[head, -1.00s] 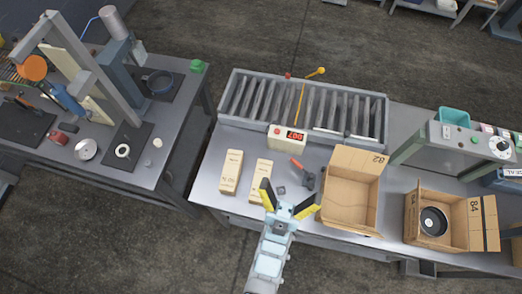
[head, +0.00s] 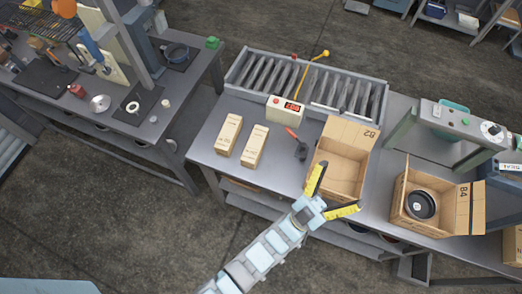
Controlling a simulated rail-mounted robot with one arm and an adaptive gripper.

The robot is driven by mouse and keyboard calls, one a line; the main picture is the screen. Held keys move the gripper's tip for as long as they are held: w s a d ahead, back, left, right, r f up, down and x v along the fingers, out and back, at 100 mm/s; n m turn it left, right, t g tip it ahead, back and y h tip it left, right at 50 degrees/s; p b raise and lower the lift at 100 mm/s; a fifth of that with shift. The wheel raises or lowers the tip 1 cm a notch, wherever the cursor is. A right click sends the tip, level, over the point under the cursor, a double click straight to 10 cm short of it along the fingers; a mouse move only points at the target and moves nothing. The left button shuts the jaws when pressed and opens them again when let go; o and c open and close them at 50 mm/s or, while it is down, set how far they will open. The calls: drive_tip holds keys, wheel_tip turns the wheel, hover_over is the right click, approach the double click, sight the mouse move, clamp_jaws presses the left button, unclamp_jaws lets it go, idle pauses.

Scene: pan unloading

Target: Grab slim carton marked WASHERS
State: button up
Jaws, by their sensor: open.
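Two slim tan cartons stand side by side on the left part of the grey workbench (head: 211,163): the left carton (head: 229,135) and the right carton (head: 254,147). Both carry small print that is too small to read, so I cannot tell which is marked WASHERS. My gripper (head: 338,189), with yellow-and-black fingers, is open and empty. It is to the right of both cartons, by the bench's front edge. In the picture it overlaps the lower part of the open cardboard box marked 82 (head: 342,158).
A red-handled tool (head: 298,143) lies between the right carton and box 82. A box with a red display (head: 284,109) and a roller conveyor (head: 334,83) are behind. Box 84 (head: 413,228), holding a black round item (head: 420,204), stands at right.

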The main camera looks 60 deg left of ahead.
drive_tip(key=s+a+f+n+g+y+b, duration=0.2)
drive_tip(key=a+f+g+y+b, duration=0.15)
drive_tip(key=a+f, duration=0.4)
drive_tip(key=s+a+f+n+g+y+b, duration=0.15)
drive_tip(key=a+f+g, duration=0.3)
drive_tip(key=a, duration=0.65)
drive_tip(key=n+g+b, duration=0.5)
drive_tip(key=g+b, duration=0.1)
drive_tip(key=g, duration=0.4)
approach(254, 145)
drive_tip(key=shift+m+y, duration=0.25)
drive_tip(key=shift+y, duration=0.15)
drive_tip(key=x, duration=0.5)
drive_tip(key=shift+w+d+f, duration=0.15)
drive_tip(key=shift+f, duration=0.3)
drive_tip(key=shift+g, duration=0.3)
drive_tip(key=shift+r+x, duration=0.15)
drive_tip(key=shift+x, duration=1.25)
drive_tip(key=shift+r+x, duration=0.1)
drive_tip(key=shift+x, duration=1.35)
drive_tip(key=shift+w, duration=0.1)
drive_tip(key=c, duration=1.4)
